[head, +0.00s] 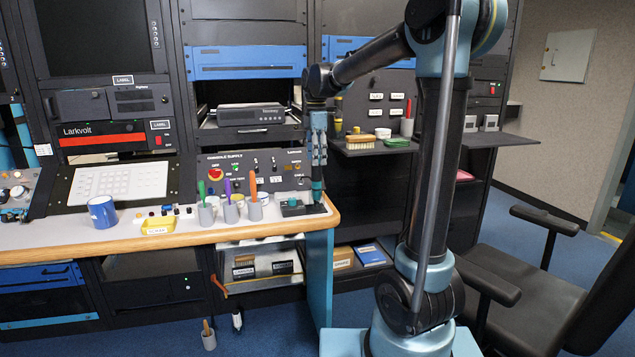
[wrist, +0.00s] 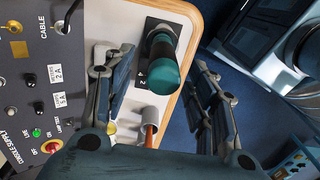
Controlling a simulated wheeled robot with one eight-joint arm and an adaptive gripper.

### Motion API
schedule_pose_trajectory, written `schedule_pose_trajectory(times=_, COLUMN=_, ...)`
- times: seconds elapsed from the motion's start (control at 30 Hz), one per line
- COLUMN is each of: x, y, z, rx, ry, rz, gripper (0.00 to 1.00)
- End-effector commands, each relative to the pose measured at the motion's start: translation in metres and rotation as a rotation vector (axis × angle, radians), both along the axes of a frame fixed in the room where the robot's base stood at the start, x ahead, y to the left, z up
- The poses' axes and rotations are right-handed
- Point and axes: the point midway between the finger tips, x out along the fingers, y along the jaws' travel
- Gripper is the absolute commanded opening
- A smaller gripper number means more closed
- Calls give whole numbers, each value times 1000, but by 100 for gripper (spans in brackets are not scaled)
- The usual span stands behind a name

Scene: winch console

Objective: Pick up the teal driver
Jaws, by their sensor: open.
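The teal driver (wrist: 165,68) has a rounded teal end and a dark band. It stands on a dark plate (wrist: 143,85) marked with numbers near the console's corner. In the head view the driver (head: 317,190) is below my gripper (head: 318,160). My gripper (wrist: 152,75) is open and points down at the driver. In the wrist view one finger shows on each side of the driver, with gaps between. I cannot tell how far the fingertips are above it. The lower end of the driver is hidden.
Cups with green (head: 202,188), purple (head: 228,186) and orange (head: 253,186) handles stand left of the driver. A yellow tray (head: 160,226) and a blue mug (head: 102,212) are farther left. The desk's wooden edge (head: 250,233) is close by. A chair (head: 540,290) stands at right.

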Motion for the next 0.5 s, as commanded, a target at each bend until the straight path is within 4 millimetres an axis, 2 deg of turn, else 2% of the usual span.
schedule_pose_trajectory(times=0.23, x=0, y=0, z=-14, rx=0, ry=0, rz=0, gripper=52)
schedule_pose_trajectory(times=0.5, x=-2, y=-1, z=-49, rx=0, ry=0, rz=0, gripper=52)
